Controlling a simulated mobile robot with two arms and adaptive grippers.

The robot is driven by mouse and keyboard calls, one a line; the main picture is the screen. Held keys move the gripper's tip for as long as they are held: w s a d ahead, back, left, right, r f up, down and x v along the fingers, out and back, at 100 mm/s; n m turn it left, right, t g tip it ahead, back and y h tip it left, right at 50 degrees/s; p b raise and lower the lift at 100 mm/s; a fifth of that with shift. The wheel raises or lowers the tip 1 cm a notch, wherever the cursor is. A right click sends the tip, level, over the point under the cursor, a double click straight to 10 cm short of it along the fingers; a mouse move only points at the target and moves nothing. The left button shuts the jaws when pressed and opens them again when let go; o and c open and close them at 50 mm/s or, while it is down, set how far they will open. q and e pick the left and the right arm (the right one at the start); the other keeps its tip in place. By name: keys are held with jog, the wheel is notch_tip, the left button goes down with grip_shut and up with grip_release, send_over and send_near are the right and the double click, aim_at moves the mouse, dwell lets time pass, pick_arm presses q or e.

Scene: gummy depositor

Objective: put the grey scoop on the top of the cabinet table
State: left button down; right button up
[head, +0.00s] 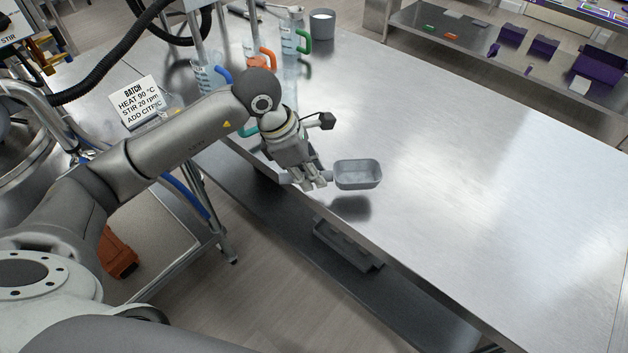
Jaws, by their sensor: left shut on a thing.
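The grey scoop (358,174) is a small rectangular open pan, held out to the right of my left gripper (312,183). The gripper is shut on its handle, which is mostly hidden by the fingers. The scoop is above the near edge of the steel cabinet table (480,180), and a dark shadow lies below it on the top. The scoop looks roughly level and apart from the surface. My right gripper is not in the view.
Jugs with blue, orange and green handles (303,40) and a grey cup (322,24) stand at the table's far left end. A batch sign (138,101) stands left of my arm. The table's middle and right are clear. A shelf (470,50) with purple bins is behind.

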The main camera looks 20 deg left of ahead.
aim_at(316, 197)
pick_arm(q)
jog(key=x, duration=0.2)
jog(key=p+x, duration=0.1)
jog(key=shift+s+a+f+p, duration=0.15)
jog(key=shift+f+p, duration=0.15)
jog(key=shift+f, duration=0.2)
jog(key=shift+f, duration=0.1)
jog(key=shift+f+b, duration=0.25)
jog(key=shift+b, duration=0.15)
jog(key=shift+s+f+b, duration=0.3)
jog(key=shift+f+b, duration=0.15)
jog(key=c, duration=1.3)
grip_release()
jog(key=shift+f, duration=0.1)
jog(key=shift+w+f, duration=0.15)
jog(key=shift+w, duration=0.05)
jog(key=shift+s, duration=0.15)
